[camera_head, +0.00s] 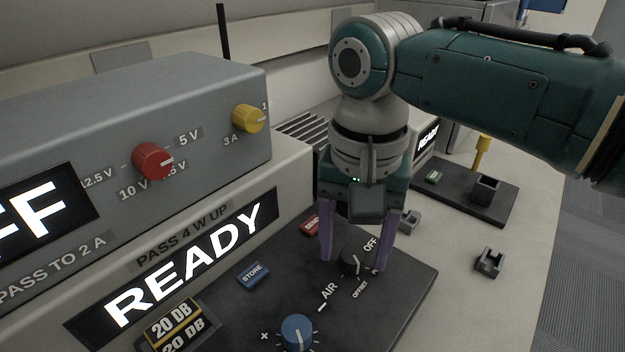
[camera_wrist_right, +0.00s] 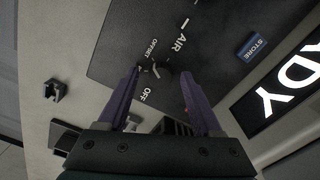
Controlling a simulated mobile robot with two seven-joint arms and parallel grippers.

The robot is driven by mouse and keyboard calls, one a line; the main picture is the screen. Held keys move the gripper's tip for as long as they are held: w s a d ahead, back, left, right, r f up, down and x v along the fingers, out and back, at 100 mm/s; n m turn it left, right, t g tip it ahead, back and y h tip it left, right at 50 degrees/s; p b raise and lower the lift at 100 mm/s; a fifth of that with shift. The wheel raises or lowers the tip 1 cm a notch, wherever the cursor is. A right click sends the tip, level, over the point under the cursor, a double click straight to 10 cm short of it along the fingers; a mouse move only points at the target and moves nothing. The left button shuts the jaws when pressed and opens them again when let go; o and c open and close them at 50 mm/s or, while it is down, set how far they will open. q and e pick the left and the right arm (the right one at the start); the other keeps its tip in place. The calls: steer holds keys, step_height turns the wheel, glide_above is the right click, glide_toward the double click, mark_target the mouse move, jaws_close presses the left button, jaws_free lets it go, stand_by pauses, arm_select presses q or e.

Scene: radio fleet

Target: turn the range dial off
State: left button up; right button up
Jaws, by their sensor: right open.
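The black dial (camera_head: 352,261) with OFF, AIR and OFFSET marks sits on the dark sloping panel (camera_head: 402,292). It is the only dial with a visible OFF mark. A small pale pointer line on it seems to face the OFFSET side, but its exact setting is hard to read. My right gripper (camera_head: 353,264) points down over the dial, open, with one purple finger on each side. The wrist view shows the dial (camera_wrist_right: 163,71) between the fingertips (camera_wrist_right: 162,73); I cannot tell whether they touch it. My left gripper is out of view.
A blue knob (camera_head: 297,333), a blue STORE button (camera_head: 253,274) and a red button (camera_head: 310,225) share the panel. A grey box with a red knob (camera_head: 152,161) and yellow knob (camera_head: 249,118) stands left. Small dark brackets (camera_head: 489,262) lie right.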

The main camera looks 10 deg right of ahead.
steer(key=shift+f, duration=0.3)
jaws_close()
stand_by(0.4)
